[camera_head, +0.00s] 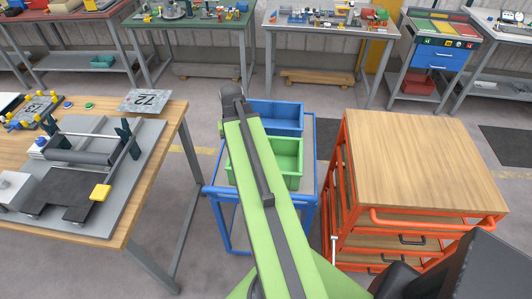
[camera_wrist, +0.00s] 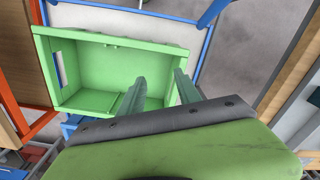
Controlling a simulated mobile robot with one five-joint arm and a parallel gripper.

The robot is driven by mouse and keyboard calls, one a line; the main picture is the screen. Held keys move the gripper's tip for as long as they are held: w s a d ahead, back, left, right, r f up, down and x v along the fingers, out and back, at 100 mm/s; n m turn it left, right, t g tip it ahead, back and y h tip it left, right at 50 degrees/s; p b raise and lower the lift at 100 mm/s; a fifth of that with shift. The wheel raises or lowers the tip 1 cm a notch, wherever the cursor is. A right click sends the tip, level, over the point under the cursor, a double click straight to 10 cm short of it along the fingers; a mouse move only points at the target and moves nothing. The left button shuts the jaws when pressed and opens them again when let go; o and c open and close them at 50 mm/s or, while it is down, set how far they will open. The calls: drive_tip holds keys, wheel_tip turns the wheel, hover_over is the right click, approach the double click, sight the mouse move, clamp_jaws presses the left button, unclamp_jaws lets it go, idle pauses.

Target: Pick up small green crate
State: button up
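The small green crate (camera_head: 289,162) stands on a blue cart (camera_head: 312,185) in the head view, partly covered by my green arm. In the wrist view the green crate (camera_wrist: 95,80) is seen from above, open and empty, filling the upper left. My gripper (camera_wrist: 160,78) is open, with its two fingers apart. The left finger shows over the crate's inside and the right finger by its right wall. I cannot tell the height gap or whether they touch. In the head view my gripper is hidden behind my arm.
A blue crate (camera_head: 278,116) stands behind the green one on the cart. An orange drawer cabinet with a wooden top (camera_head: 425,155) is close on the right. A wooden workbench (camera_head: 150,175) with a machine model is on the left. Grey floor shows between them.

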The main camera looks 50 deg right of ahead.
drive_tip(key=s+d+r+m+p, duration=0.1)
drive_tip(key=s+d+r+p, duration=0.15)
drive_tip(key=s+d, duration=0.3)
drive_tip(key=s+d+r+m+p, duration=0.1)
drive_tip(key=s+d+r+m, duration=0.2)
drive_tip(key=d, duration=0.4)
drive_tip(key=r+p, duration=0.2)
hover_over(301, 156)
drive_tip(key=shift+m, duration=0.3)
drive_tip(key=f+b, duration=1.2)
drive_tip(key=b, duration=0.1)
drive_tip(key=shift+w+d+f, duration=0.2)
drive_tip(key=shift+f, duration=0.15)
drive_tip(key=shift+r, duration=0.1)
wheel_tip(301, 156, down, 5)
drive_tip(key=b, duration=0.5)
drive_tip(key=shift+s+a+f, duration=0.1)
drive_tip(key=shift+f, duration=0.1)
drive_tip(key=shift+r, duration=0.2)
clamp_jaws()
